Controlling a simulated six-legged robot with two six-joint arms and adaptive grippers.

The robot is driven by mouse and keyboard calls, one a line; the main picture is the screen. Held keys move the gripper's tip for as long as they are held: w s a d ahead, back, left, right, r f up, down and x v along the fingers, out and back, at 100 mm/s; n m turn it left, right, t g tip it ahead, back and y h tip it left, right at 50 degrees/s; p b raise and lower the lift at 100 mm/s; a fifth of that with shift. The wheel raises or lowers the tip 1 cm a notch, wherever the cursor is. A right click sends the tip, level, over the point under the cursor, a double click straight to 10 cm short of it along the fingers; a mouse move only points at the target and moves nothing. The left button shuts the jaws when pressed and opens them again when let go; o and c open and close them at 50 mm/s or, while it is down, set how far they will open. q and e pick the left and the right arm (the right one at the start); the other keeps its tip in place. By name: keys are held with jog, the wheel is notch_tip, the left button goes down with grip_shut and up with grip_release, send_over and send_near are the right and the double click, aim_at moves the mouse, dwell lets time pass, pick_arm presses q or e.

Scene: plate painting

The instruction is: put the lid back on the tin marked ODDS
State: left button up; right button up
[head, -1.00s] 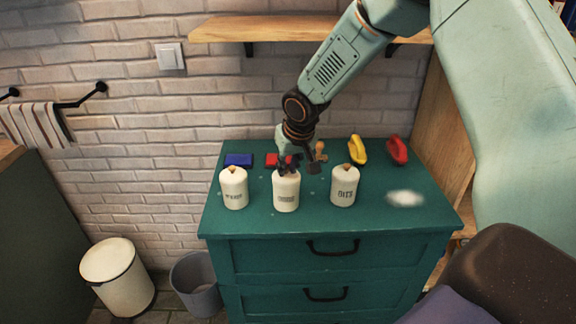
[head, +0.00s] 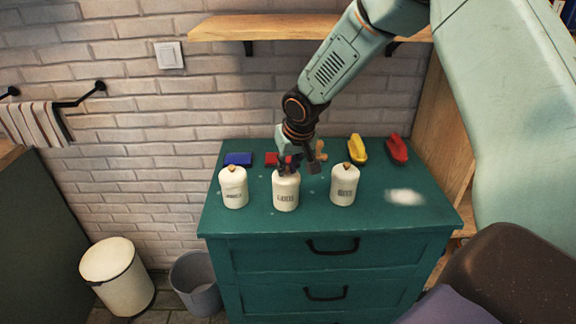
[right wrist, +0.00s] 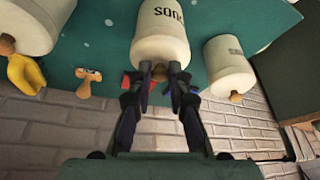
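The tin marked ODDS (head: 286,197) is the middle one of three cream tins on the green cabinet. Its label shows upside down in the right wrist view (right wrist: 160,18). A cream lid (right wrist: 160,50) with a wooden knob is on this tin, with no clear gap below its rim. My right gripper (head: 287,171) is over the tin from behind. In the right wrist view its two dark fingertips (right wrist: 160,70) stand close on both sides of the knob and look shut on it. My left gripper is not in view.
A lidded tin stands on the left (head: 233,190) and another on the right (head: 343,188). Behind are a blue block (head: 238,159), a red block (head: 271,158), a small wooden item (head: 320,150), and yellow (head: 357,150) and red (head: 396,149) items. The cabinet's front right (head: 425,215) is clear.

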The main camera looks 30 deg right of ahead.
jog(key=o, duration=0.5)
jog(key=shift+o, duration=0.2)
jog(key=o, duration=0.5)
jog(key=shift+c, duration=0.2)
jog(key=shift+r, duration=0.1)
notch_tip(320, 180, up, 7)
jog(key=p, duration=0.5)
jog(key=shift+p, duration=0.4)
grip_shut()
dwell(0.5)
